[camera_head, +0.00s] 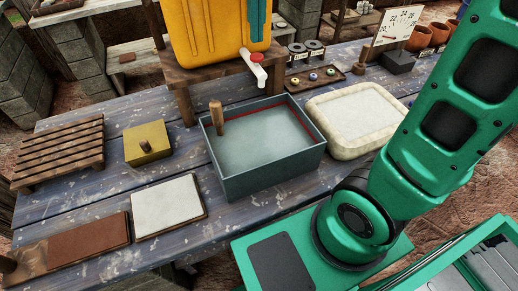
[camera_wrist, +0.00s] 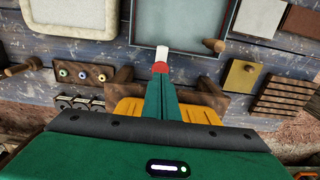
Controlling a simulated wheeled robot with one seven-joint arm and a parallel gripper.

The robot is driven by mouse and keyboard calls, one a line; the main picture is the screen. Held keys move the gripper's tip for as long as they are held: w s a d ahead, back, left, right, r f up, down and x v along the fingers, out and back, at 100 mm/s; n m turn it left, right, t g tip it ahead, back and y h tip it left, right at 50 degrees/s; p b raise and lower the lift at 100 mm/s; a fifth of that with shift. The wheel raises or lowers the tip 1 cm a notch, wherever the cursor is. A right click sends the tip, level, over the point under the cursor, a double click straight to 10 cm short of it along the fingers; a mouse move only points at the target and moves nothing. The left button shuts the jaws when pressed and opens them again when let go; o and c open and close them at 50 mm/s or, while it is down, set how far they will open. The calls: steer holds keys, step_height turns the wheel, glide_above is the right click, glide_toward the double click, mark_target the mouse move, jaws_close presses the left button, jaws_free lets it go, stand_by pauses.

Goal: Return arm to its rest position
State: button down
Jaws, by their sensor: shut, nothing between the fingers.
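My gripper (camera_wrist: 161,80) points down the middle of the wrist view, its green fingers together with nothing between them. Its tips appear just beside the red tap knob (camera_wrist: 160,67) of the yellow water container (camera_wrist: 128,111); whether they touch cannot be told. In the head view, my green arm rises from the lower right and leaves the frame at the top right. A narrow teal piece at the top, in front of the yellow container (camera_head: 205,40), looks like part of my gripper.
The container stands on a wooden stand (camera_head: 182,78), its white spout (camera_head: 254,70) above a grey basin (camera_head: 262,186). A pale-rimmed tray (camera_head: 335,150), yellow block (camera_head: 148,155), slatted rack (camera_head: 60,155), white slab (camera_head: 168,207) and brown board (camera_head: 90,240) lie on the blue table.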

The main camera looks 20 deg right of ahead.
steer(key=shift+r, duration=0.75)
steer(key=s+d+f+m, duration=0.3)
steer(key=s+d+f, duration=0.4)
steer(key=s, duration=0.4)
steer(key=s+d+f+m, duration=0.3)
steer(key=s+d+f, duration=0.5)
steer(key=s+d, duration=0.2)
steer(key=shift+s+d, duration=0.25)
steer(key=shift+s, duration=0.95)
